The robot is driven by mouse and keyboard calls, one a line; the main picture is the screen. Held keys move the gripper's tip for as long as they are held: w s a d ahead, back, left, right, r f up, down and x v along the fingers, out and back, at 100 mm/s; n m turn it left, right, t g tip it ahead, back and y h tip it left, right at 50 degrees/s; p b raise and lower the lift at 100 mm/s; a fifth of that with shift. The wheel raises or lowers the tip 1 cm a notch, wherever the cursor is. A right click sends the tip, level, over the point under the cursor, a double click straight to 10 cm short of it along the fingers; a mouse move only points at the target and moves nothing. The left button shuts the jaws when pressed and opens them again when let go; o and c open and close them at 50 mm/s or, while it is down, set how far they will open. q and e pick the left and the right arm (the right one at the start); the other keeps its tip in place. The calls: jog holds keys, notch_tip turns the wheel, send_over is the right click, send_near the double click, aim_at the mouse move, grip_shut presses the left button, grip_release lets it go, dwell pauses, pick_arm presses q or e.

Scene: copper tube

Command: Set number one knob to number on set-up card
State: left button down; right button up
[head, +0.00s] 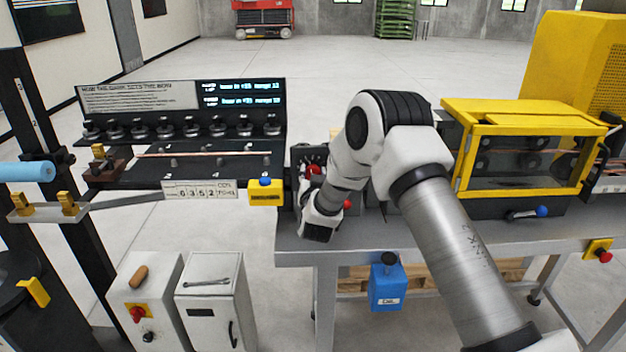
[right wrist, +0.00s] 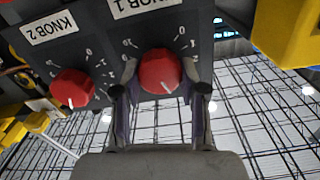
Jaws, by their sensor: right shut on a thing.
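The number one knob (right wrist: 160,72) is red and sits under the label KNOB 1 on a dark panel in the right wrist view. Its white pointer line faces down and slightly right in that view; the small dial marks around it are hard to read. My right gripper (right wrist: 162,90) is shut on this knob, one finger on each side. In the head view my right gripper (head: 318,205) reaches the dark control box (head: 303,154), where red shows. The white set-up card (head: 200,190) shows the digits 6 3 5 2. My left gripper is not in view.
A second red knob (right wrist: 72,88), labelled KNOB 2, sits close beside the gripper in the wrist view. A yellow-framed machine (head: 525,110) stands on the bench to the right. A yellow box with a blue button (head: 265,192) is left of the gripper.

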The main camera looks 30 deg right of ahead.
jog(key=m+b, duration=0.2)
jog(key=b, duration=0.1)
jog(key=m+b, duration=0.3)
jog(key=b, duration=0.1)
jog(key=m+b, duration=0.2)
jog(key=b, duration=0.1)
jog(key=shift+d+f+b, duration=0.1)
jog(key=shift+f+b, duration=0.2)
jog(key=shift+b, duration=0.1)
jog(key=shift+r+m+b, duration=0.1)
jog(key=shift+m+b, duration=0.75)
jog(key=shift+m, duration=0.05)
jog(key=shift+r+m, duration=0.15)
jog(key=shift+m, duration=0.15)
jog(key=o, duration=0.9)
jog(key=shift+o, duration=1.2)
